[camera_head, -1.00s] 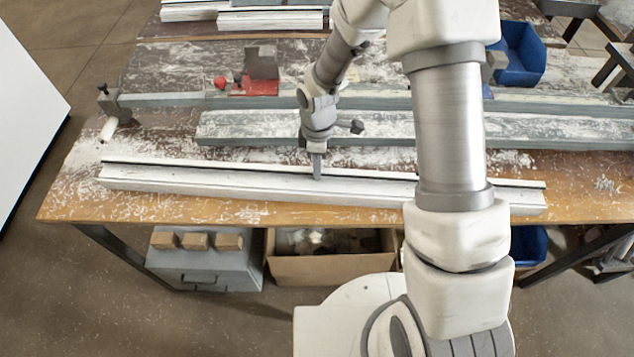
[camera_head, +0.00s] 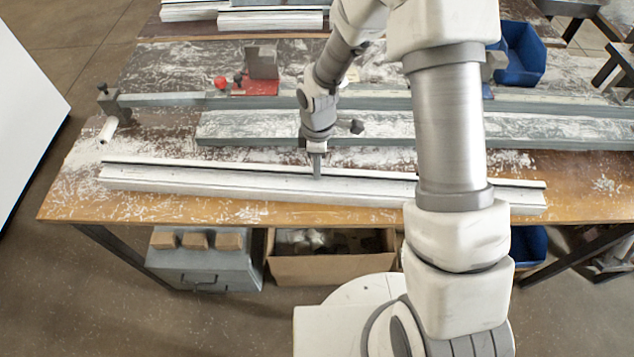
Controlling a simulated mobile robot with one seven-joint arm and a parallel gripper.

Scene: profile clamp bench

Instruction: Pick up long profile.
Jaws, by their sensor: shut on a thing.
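The long profile (camera_head: 220,182) is a long white bar with a dark slot along its top. It lies along the front of the bench, running left to right, and my arm hides part of its right half. My gripper (camera_head: 317,171) points down at the middle of the profile and is shut on its upstanding rear edge. The fingertips are small here and partly blend with the profile. The profile looks level and at bench height; I cannot tell whether any gap lies under it.
A grey beam (camera_head: 260,126) lies just behind, with a clamp bar (camera_head: 160,99) beyond it. A red-based block (camera_head: 262,66), a blue bin (camera_head: 522,55) and more white profiles (camera_head: 270,19) stand farther back. The bench's front edge (camera_head: 250,213) is close to the profile.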

